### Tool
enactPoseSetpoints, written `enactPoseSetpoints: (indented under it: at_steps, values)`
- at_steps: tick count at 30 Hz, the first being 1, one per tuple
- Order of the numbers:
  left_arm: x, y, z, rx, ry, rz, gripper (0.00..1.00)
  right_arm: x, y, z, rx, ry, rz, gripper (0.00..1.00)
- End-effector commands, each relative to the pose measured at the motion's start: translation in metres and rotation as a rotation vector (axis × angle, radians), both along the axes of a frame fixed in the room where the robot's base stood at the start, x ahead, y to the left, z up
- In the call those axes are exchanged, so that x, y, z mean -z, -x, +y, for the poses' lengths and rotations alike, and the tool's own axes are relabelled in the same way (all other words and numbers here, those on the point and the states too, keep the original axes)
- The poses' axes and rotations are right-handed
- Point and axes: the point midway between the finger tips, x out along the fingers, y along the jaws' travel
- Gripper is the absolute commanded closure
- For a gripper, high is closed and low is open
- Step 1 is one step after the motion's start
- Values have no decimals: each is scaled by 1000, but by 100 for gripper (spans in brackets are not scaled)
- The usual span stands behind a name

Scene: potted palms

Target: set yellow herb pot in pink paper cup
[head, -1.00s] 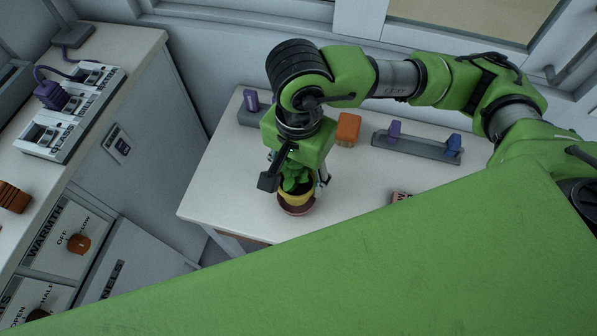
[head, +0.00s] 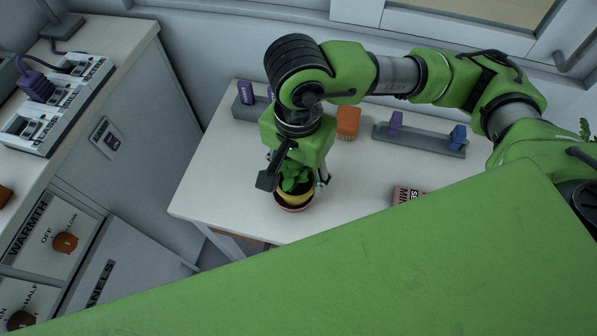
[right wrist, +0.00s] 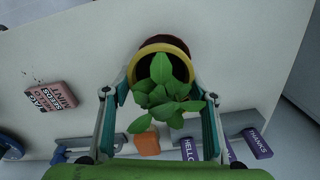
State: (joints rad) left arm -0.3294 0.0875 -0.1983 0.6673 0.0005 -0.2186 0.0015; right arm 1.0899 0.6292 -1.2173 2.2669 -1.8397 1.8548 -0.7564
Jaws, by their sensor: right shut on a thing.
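The yellow herb pot (head: 294,197) with leafy green plant is between the fingers of my right gripper (head: 297,180), which is shut on it. In the right wrist view the pot's yellow rim (right wrist: 163,48) and leaves show between the fingers. The pink paper cup (head: 294,208) is on the white table directly under the pot. The pot's lower part appears to be inside the cup's rim; how deep it sits is hidden. In the right wrist view a dark reddish edge of the cup (right wrist: 168,40) shows behind the pot. My left gripper is not in view.
On the white table (head: 225,185), an orange block (head: 348,122), a grey rack (head: 425,140) with purple and blue pieces, and a pink seed packet (head: 408,194) surround the arm. A control counter (head: 110,50) stands at left. The table left of the cup is clear.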

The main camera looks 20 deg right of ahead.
Motion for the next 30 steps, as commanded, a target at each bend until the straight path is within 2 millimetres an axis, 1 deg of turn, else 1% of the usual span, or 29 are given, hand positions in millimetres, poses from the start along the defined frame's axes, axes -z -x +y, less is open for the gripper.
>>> enactPoseSetpoints:
  at_steps: [1, 12, 13, 14, 15, 22, 23, 24, 25, 30]
  values:
    - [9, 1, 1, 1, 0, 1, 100, 8, 0, 0, 0, -1, -1, 66]
    - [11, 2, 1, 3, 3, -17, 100, 13, 0, 0, 0, -1, -1, 66]
    - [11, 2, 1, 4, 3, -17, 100, 13, 0, 0, 0, -1, -1, 40]
    - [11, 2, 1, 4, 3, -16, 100, 13, 0, 0, 0, -1, -1, 32]
    - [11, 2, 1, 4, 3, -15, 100, 13, 0, 0, 0, -1, -1, 28]
    - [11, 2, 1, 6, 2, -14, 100, 13, 0, 0, 0, -1, -1, 28]
    - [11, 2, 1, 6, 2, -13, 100, 14, 0, 0, 0, -1, -1, 23]
    - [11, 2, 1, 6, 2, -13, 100, 14, 0, 0, 0, 0, 0, 14]
    - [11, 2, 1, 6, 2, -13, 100, 14, 0, 0, 0, 0, 0, 11]
    - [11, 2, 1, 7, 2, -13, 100, 14, 0, 0, 0, -1, -1, 11]
